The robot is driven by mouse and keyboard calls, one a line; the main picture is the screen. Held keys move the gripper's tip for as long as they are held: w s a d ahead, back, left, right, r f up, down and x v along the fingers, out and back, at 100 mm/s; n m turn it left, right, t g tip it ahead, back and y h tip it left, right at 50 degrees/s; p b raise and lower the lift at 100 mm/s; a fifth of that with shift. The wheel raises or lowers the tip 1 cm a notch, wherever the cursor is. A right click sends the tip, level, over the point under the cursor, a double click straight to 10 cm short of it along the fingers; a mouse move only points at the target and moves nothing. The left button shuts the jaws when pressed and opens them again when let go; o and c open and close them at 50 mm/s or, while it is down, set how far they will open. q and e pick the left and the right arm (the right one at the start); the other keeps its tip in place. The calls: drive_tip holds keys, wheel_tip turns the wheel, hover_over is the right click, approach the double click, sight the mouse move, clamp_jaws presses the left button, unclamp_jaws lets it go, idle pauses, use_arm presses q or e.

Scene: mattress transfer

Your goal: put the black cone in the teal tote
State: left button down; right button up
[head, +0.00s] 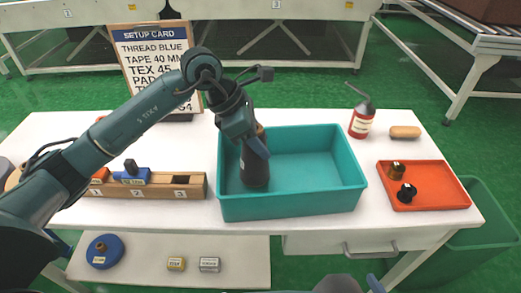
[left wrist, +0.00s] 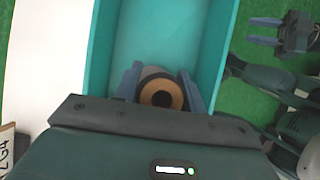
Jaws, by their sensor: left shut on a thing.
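The black cone (head: 255,170) is upright inside the left part of the teal tote (head: 292,204). I cannot tell whether its base touches the tote floor. My left gripper (head: 257,140) reaches down from above and is shut on the cone's upper part. In the left wrist view the cone's tan top with a dark hole (left wrist: 161,95) sits between the two blue fingers. The rest of the tote looks empty. My right gripper (left wrist: 263,31) shows at the top right of the left wrist view, fingers apart and empty, outside the tote.
An orange tray (head: 440,202) with two small spools lies right of the tote. A red bottle (head: 362,120) and a tan piece (head: 405,132) stand behind it. A wooden block rack (head: 150,190) is left. A setup card (head: 150,50) stands at the back. A green bin (head: 485,225) is at right.

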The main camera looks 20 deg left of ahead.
use_arm(q)
drive_tip(key=shift+f, duration=1.6)
drive_tip(key=c, duration=0.8)
unclamp_jaws()
drive_tip(key=shift+r, duration=0.25)
drive_tip(key=v, duration=1.2)
drive_tip(key=shift+f, duration=0.1)
